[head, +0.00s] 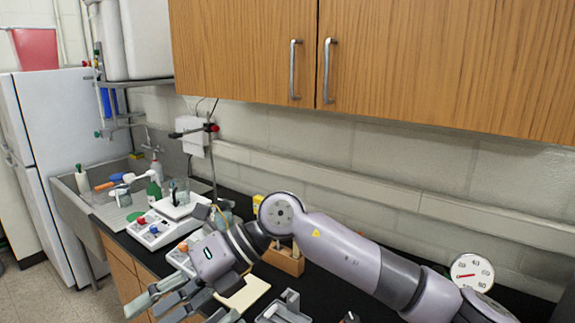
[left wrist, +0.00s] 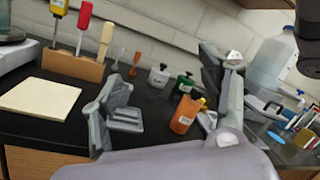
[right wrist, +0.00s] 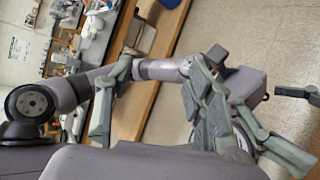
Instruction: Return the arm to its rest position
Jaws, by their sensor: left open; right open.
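My right arm (head: 345,255) reaches in from the lower right of the head view, bent at a round joint. Its gripper (head: 180,303) is open and empty, low at the front left over the bench edge. In the right wrist view its fingers (right wrist: 168,70) are spread, with another purple-grey arm link of mine crossing behind them. My left gripper (left wrist: 165,85) is open and empty in the left wrist view, its fingers spread low before the black bench. A grey part at the bottom of the head view looks like one of its fingers; the rest is hidden.
A wooden block (left wrist: 75,66) holding tools and a cream pad (left wrist: 40,104) are on the bench. An orange bottle (left wrist: 185,113) stands near the left gripper's right finger. Wooden cabinets (head: 400,60) hang above. Open floor (right wrist: 235,30) lies beyond the bench.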

